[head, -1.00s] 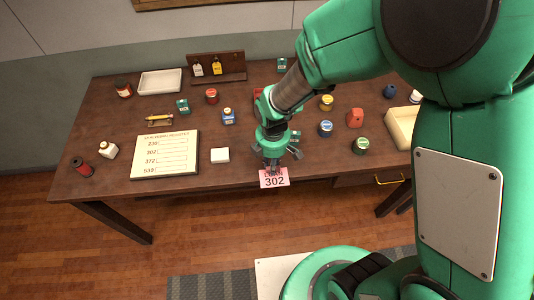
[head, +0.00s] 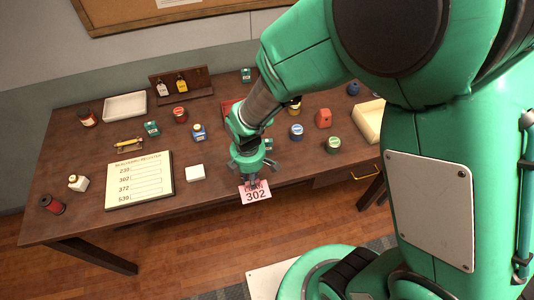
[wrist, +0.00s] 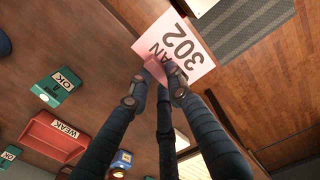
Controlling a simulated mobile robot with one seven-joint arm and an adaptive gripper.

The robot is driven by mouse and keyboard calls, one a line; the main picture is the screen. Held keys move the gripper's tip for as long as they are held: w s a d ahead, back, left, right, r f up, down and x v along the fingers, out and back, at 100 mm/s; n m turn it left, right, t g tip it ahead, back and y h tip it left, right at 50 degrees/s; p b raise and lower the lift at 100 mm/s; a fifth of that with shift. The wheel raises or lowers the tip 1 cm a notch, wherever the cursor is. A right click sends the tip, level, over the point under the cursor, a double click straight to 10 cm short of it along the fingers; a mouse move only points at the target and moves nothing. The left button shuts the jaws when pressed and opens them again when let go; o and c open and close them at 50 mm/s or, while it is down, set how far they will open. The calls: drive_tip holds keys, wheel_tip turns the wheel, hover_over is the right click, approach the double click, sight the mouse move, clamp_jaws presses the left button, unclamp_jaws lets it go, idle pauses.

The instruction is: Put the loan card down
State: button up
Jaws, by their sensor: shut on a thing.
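The pink loan card (head: 255,195), marked 302, is held in my gripper (head: 252,183) at the front edge of the table. In the wrist view the loan card (wrist: 183,42) sticks out beyond the fingertips (wrist: 160,84), which are shut on its near edge. Part of its lettering is hidden by the fingers. The register board (head: 140,180), with rows 230, 302, 372 and 530, lies on the table to the left of the card.
A small white block (head: 195,173) lies between the board and my gripper. Several jars and small boxes stand farther back, with a white tray (head: 125,106) and a bottle rack (head: 181,88). A cream open box (head: 368,122) is at the right. A drawer handle (head: 366,172) shows at the front.

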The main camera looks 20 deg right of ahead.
drive_tip(key=shift+w+d+r, duration=0.2)
drive_tip(key=shift+w+r, duration=0.1)
drive_tip(key=shift+w, duration=0.3)
drive_tip(key=w+d+r+m+p, duration=0.2)
drive_tip(key=w+d+m, duration=0.1)
drive_tip(key=w+d, duration=0.4)
drive_tip(key=w+d+r+m+p, duration=0.25)
drive_tip(key=w+d, duration=0.25)
drive_tip(key=w, duration=0.5)
drive_tip(key=w+d+r+m+p, duration=0.1)
drive_tip(key=w+d+m+p, duration=0.1)
drive_tip(key=w+d+m, duration=0.35)
drive_tip(key=w+d+m+p, duration=0.2)
drive_tip(key=w+d, duration=0.2)
drive_tip(key=d, duration=0.6)
drive_tip(key=w+d+m+p, duration=0.2)
drive_tip(key=w+d, duration=0.3)
drive_tip(key=d, duration=0.6)
drive_tip(key=w+d+m+p, duration=0.2)
drive_tip(key=w+d+m, duration=0.1)
drive_tip(key=d, duration=0.7)
drive_tip(key=shift+w+d+f, duration=0.35)
drive_tip(key=shift+w+f, duration=0.05)
drive_tip(key=shift+w, duration=0.5)
drive_tip(key=shift+f, duration=3.15)
